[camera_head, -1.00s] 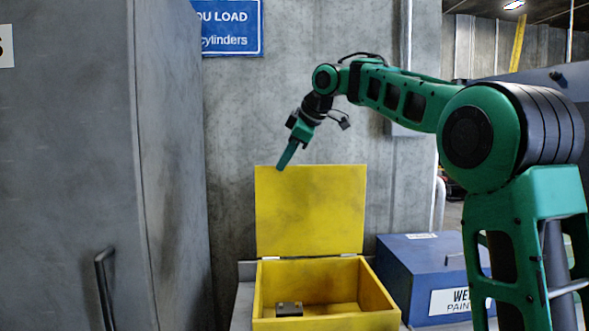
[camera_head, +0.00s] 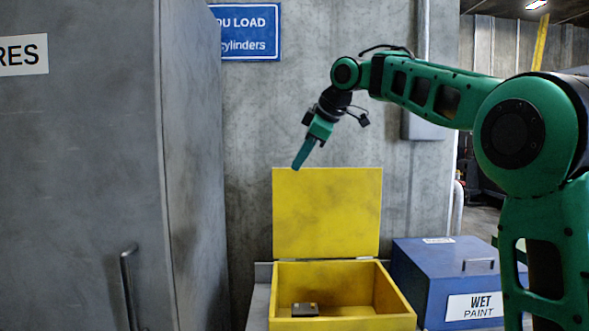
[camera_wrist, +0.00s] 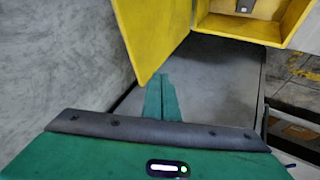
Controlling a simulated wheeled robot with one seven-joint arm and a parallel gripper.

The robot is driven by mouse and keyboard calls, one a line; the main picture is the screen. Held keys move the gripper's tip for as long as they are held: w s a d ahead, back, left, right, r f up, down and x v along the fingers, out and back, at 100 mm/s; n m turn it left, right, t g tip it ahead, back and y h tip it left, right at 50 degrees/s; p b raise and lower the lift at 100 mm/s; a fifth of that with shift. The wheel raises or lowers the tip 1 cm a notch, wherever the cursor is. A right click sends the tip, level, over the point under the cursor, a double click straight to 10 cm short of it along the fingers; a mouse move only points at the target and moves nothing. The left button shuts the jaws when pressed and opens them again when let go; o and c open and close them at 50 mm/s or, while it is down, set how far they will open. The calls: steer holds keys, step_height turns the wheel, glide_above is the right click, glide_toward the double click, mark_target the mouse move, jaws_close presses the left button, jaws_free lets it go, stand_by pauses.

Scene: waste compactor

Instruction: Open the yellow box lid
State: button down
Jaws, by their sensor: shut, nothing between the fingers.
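The yellow box (camera_head: 398,296) stands on a grey surface in the lower middle of the head view. Its yellow lid (camera_head: 327,215) stands upright, hinged at the back edge, so the box is open. A small dark object (camera_head: 304,309) lies inside the box. My gripper (camera_head: 299,164) is shut and empty, pointing down just above the lid's top edge. In the wrist view my gripper's fingers (camera_wrist: 162,98) are together, with the lid (camera_wrist: 152,35) beyond them and the box (camera_wrist: 240,30) at the upper right.
A grey cabinet (camera_head: 80,150) with a handle fills the left. A blue box (camera_head: 435,285) labelled wet paint stands right of the yellow box. A concrete wall (camera_head: 245,130) with a blue sign (camera_head: 247,32) is behind.

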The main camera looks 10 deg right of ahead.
steer(key=w+v, duration=0.1)
steer(key=v, duration=0.7)
steer(key=shift+r, duration=0.45)
steer(key=s+d+f+m+g+h, duration=0.1)
steer(key=s+d+f+m, duration=0.4)
steer(key=f, duration=0.3)
steer(key=s+d+f+m+g+h, duration=0.1)
steer(key=s+d+f+m, duration=0.3)
steer(key=s+f, duration=0.35)
steer(key=s+d+f+m+g+h, duration=0.1)
steer(key=s+d+f+m+g, duration=0.1)
steer(key=s+d+f+m, duration=0.45)
steer(key=s+d+f+m+g, duration=0.1)
steer(key=s+d+f+m, duration=0.1)
steer(key=s+f, duration=0.8)
steer(key=s+d+f+m+g, duration=0.2)
steer(key=s+f+m, duration=0.1)
steer(key=s+f, duration=0.8)
steer(key=s, duration=0.3)
steer(key=shift+f+h, duration=0.15)
steer(key=shift+h, duration=0.15)
steer(key=shift+w+f, duration=0.2)
steer(key=shift+w, duration=0.5)
